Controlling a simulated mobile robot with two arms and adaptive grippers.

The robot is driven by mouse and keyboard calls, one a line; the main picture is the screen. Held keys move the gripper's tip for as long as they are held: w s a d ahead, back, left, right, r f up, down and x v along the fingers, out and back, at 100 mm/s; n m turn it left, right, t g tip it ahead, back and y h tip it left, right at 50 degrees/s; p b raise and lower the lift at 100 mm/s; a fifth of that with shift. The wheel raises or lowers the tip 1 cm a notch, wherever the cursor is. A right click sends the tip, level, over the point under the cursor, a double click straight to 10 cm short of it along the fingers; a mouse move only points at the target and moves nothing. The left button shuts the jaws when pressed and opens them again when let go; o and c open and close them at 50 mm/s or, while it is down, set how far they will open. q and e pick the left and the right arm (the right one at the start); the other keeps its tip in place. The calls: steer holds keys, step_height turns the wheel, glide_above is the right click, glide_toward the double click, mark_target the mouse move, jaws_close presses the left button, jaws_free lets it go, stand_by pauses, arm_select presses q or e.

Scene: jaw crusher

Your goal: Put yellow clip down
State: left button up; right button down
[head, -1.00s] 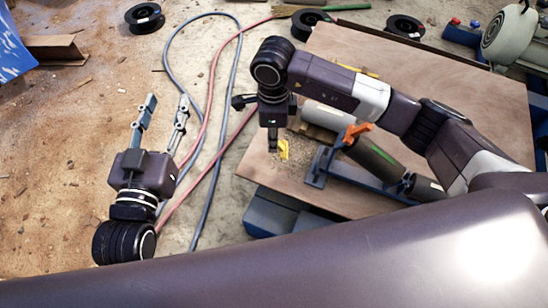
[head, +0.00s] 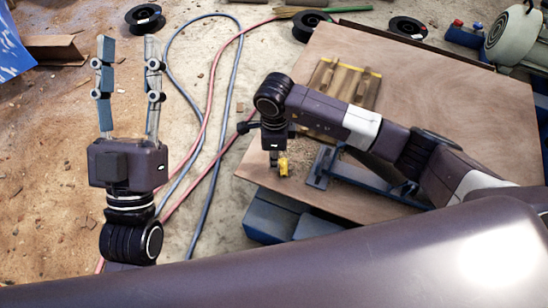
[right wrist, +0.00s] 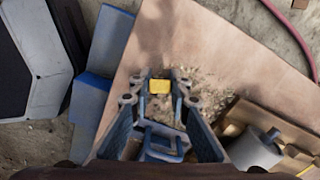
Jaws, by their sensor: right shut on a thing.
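The small yellow clip (head: 283,167) is at the tips of my right gripper (head: 277,158), over the near-left part of the brown board (head: 425,65). In the right wrist view the yellow clip (right wrist: 159,87) sits between the fingertips of my right gripper (right wrist: 158,92), which is shut on it. Wood shavings lie on the board around it. I cannot tell whether the clip touches the board. My left gripper (head: 128,45) is open and empty, fingers spread, above the dirt floor left of the board.
A blue bracket (head: 319,167) stands right of the clip. A wooden cradle (head: 345,84) lies behind my right arm. A grey cylinder (right wrist: 256,149) shows in the right wrist view. Hoses (head: 240,75) run over the floor between my grippers. Black spools (head: 144,18) lie at the back.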

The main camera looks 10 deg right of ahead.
arm_select(q)
steer(key=shift+s+r, duration=0.2)
arm_select(e)
steer(key=c, duration=1.8)
jaws_free()
steer(key=shift+f, duration=0.1)
arm_select(q)
steer(key=shift+s+r+t, duration=0.15)
steer(key=shift+r+t, duration=0.05)
steer(key=shift+t, duration=0.1)
arm_select(e)
steer(key=shift+r, duration=0.2)
step_height(320, 180, up, 5)
steer(key=shift+r+p, duration=0.1)
steer(key=shift+p, duration=0.85)
arm_select(q)
steer(key=w+f+g+y+p, duration=0.1)
steer(key=w+f+g, duration=0.1)
steer(key=f+g, duration=0.3)
steer(key=w+a+f+g+y+p, duration=0.1)
steer(key=f+g, duration=0.4)
steer(key=f, duration=0.9)
steer(key=shift+w+a+y, duration=0.15)
steer(key=shift+w+y, duration=0.35)
steer(key=shift+w, duration=0.25)
arm_select(e)
steer(key=shift+r, duration=3.35)
